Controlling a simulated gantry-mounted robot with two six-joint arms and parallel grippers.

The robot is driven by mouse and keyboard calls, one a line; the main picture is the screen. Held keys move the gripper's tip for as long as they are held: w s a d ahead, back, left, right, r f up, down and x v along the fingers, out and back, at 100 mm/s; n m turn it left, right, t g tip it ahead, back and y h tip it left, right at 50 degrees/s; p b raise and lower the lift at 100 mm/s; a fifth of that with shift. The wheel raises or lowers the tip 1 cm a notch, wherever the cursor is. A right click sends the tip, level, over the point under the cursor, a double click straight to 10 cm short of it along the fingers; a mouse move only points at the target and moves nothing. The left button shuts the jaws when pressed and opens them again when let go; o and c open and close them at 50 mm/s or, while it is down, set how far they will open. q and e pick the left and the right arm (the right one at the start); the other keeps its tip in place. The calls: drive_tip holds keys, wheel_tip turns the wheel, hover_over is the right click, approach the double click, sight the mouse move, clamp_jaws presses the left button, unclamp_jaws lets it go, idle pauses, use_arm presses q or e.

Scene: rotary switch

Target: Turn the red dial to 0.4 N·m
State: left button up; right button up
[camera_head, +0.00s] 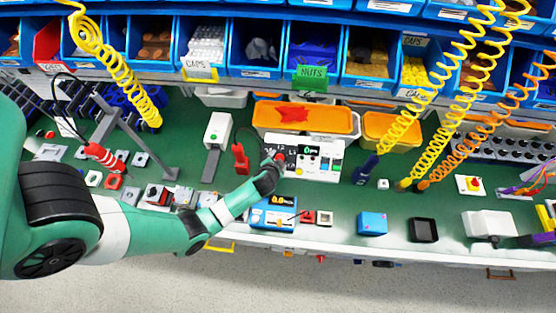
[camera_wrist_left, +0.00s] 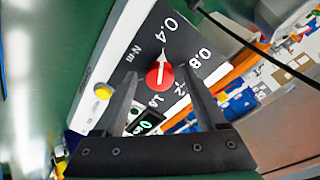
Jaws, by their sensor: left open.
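The red dial (camera_wrist_left: 159,76) is round with a white pointer and sits on a dark panel face with white torque marks. In the left wrist view the pointer lies toward the 0.4 mark (camera_wrist_left: 168,30); the 0.8 mark (camera_wrist_left: 200,58) is to its right. My left gripper (camera_wrist_left: 158,70) is open, with one finger on each side of the dial; I cannot tell whether either touches it. In the head view my left gripper (camera_head: 275,165) is at the left part of the white control panel (camera_head: 325,165) and hides the dial. My right gripper is not in view.
A blue meter (camera_head: 273,213) sits just in front of the panel, below my wrist. A red upright part (camera_head: 240,158) stands left of my gripper. Orange trays (camera_head: 300,118) and blue bins line the back. Coiled yellow hoses (camera_head: 425,110) hang at the right.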

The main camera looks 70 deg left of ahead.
use_arm(q)
drive_tip(key=p+v, duration=0.7)
drive_tip(key=v, duration=0.4)
drive_tip(key=shift+s+d+r+p, duration=0.15)
drive_tip(key=shift+r+p, duration=0.1)
drive_tip(key=shift+p, duration=0.05)
